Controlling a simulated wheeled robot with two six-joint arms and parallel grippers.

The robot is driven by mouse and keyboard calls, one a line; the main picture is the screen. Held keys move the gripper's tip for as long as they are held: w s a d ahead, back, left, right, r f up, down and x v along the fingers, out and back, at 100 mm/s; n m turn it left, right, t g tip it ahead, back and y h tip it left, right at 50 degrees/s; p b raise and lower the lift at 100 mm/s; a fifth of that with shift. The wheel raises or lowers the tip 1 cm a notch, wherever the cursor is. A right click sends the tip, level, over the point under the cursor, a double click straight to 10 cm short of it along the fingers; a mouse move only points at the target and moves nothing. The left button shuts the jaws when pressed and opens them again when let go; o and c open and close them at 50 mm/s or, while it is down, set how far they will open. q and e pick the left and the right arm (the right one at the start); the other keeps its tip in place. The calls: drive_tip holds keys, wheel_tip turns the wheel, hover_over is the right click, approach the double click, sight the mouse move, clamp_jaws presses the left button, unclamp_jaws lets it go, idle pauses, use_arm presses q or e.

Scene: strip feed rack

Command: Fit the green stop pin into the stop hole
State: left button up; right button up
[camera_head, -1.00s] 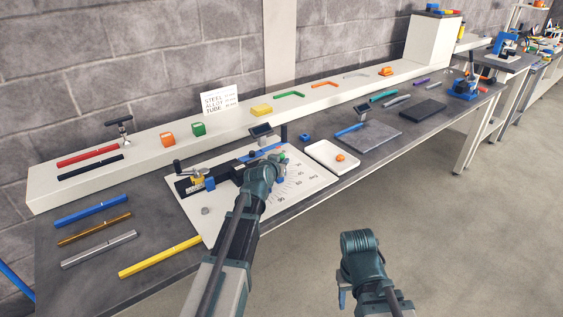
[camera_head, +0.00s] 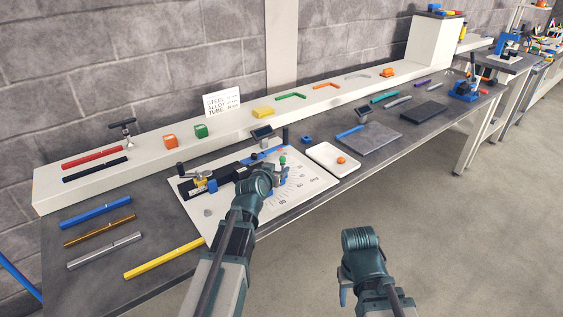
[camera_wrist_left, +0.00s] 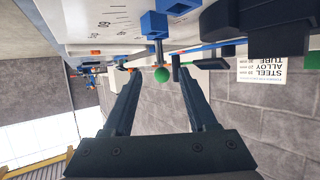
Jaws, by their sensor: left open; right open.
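The green stop pin shows its round green head (camera_head: 282,158) above the white plate of the bending rig, just past my left gripper (camera_head: 272,178). In the left wrist view, which is upside down, the green head (camera_wrist_left: 162,75) sits on a thin grey shank that meets a blue block (camera_wrist_left: 154,25). The fingers of my left gripper are open on either side of the head in that view, with no visible contact. The stop hole itself is hidden, so I cannot tell how deep the pin sits. My right gripper (camera_head: 343,296) is open and empty over the floor.
The white plate (camera_head: 310,182) with an angle scale lies under the left arm. A white tray (camera_head: 325,165) with an orange piece stands to its right. Coloured bars, including a yellow bar (camera_head: 165,258), lie at the left. A raised white shelf (camera_head: 230,130) runs behind.

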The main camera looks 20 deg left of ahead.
use_arm(q)
drive_tip(key=p+v, duration=0.2)
drive_tip(key=v, duration=0.5)
idle(0.5)
